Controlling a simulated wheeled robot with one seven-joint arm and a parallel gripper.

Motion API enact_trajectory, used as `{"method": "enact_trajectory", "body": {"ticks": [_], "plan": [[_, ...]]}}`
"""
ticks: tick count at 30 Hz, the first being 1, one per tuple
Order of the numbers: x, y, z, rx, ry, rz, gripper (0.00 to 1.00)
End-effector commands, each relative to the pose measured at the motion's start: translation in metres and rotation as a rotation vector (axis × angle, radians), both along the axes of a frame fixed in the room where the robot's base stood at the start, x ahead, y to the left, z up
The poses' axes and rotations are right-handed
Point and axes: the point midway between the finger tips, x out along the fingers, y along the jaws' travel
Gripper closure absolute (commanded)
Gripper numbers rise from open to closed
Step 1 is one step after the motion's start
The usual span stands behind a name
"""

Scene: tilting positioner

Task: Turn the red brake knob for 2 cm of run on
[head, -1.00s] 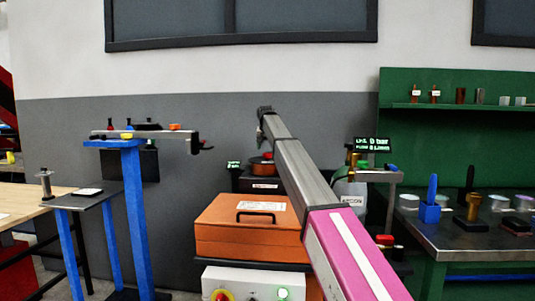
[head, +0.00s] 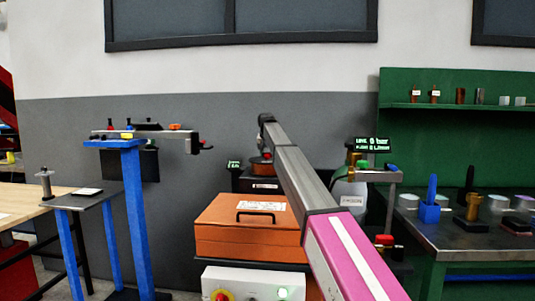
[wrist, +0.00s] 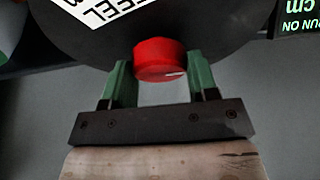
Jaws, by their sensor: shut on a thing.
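The red brake knob (wrist: 160,58) is in the wrist view, on the edge of a dark round body. A short pale mark shows low on the knob's right. My gripper (wrist: 161,76) has green fingers, one on each side of the knob, and is shut on it. In the head view my arm reaches away towards the middle back; the gripper and the knob cannot be made out there. A dark display (wrist: 298,18) with green text shows at the wrist view's upper right, upside down and cut off; it reads "RUN ON" and "cm".
A white label (wrist: 100,8) with black letters is above the knob in the wrist view. In the head view an orange case (head: 245,228) stands below my arm, a blue stand (head: 138,210) at the left, and a green bench (head: 470,235) at the right.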

Motion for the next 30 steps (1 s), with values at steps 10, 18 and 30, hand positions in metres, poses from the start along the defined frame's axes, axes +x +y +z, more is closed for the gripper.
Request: {"method": "enact_trajectory", "body": {"ticks": [10, 18, 30], "plan": [[-0.0001, -0.0014, 0.0002, -0.001, -0.001, 0.159, 0.7], [0.0005, -0.0018, 0.0003, 0.0, 0.0, 0.403, 0.7], [0.0017, -0.0024, 0.0005, 0.001, 0.0, 0.763, 0.7]]}}
